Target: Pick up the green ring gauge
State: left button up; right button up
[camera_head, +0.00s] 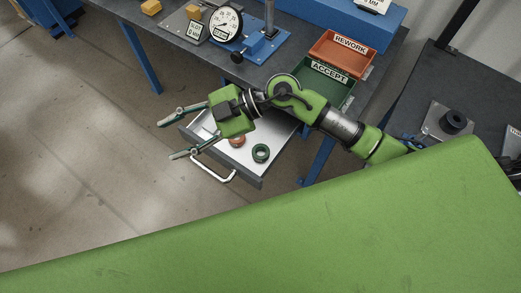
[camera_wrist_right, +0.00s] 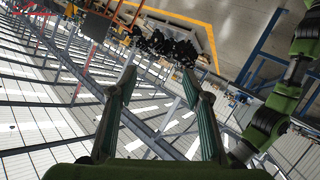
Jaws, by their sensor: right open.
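The green ring gauge (camera_head: 261,153) lies in the open drawer (camera_head: 252,177) of the workbench, in the head view. A reddish-orange ring (camera_head: 237,141) lies beside it in the drawer, to its left and partly covered by my right arm. My right gripper (camera_head: 176,138) is open and empty, to the left of the ring and above the drawer's left side, with its fingers pointing left. In the right wrist view the two fingers (camera_wrist_right: 160,95) are spread apart with nothing between them. The ring gauge does not show in that view. My left gripper is not in view.
The drawer's white handle (camera_head: 214,168) sticks out at its front. On the bench are a green ACCEPT tray (camera_head: 325,85), an orange REWORK tray (camera_head: 342,52) and a dial gauge (camera_head: 225,24) on a blue stand. A dark table with a black cylindrical part (camera_head: 453,122) stands at right. Floor at left is clear.

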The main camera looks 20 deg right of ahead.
jog(key=d+f+g+h, duration=0.1)
jog(key=d+f+h, duration=0.5)
jog(key=d+f, duration=0.2)
jog(key=m+h, duration=0.3)
jog(key=h, duration=0.4)
send_near(260, 154)
jog(key=shift+s+d+f+p, duration=0.1)
jog(key=shift+s+f+p, duration=0.05)
jog(key=shift+f+p, duration=1)
jog(key=shift+p, duration=0.1)
jog(key=f, duration=0.2)
jog(key=f+p, duration=0.1)
jog(key=shift+a+f, duration=0.2)
jog(key=shift+a, duration=0.1)
jog(key=shift+f, duration=0.5)
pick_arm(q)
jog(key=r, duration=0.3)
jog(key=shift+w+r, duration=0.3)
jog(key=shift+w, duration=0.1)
pick_arm(e)
jog(key=c, duration=1)
